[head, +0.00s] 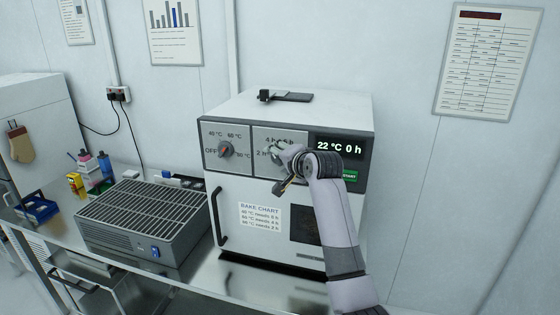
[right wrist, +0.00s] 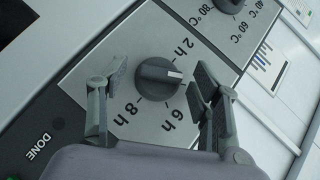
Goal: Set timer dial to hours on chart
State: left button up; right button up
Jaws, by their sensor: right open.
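The oven (head: 355,110) has a timer dial (right wrist: 158,80), round and dark grey with a white mark. The mark points right in the right wrist view, toward one finger. 2 h, 6 h and 8 h labels show around it. My right gripper (right wrist: 160,76) is open, with one finger on each side of the dial; contact is unclear. In the head view the right gripper (head: 284,168) mostly hides the dial. The bake chart (head: 260,218) on the door has small rows that I cannot read surely. The display (head: 338,147) reads 22 °C 0 h. My left gripper is out of view.
The temperature dial (head: 226,149) is left of the timer. A green START button (head: 350,175) sits under the display, beside my right arm. A grilled grey unit (head: 150,215) stands left of the oven. A dark flat item (head: 287,96) lies on the oven top.

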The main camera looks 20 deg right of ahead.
jog(key=shift+r, duration=0.1)
jog(key=v, duration=1.2)
jog(key=shift+f, duration=0.25)
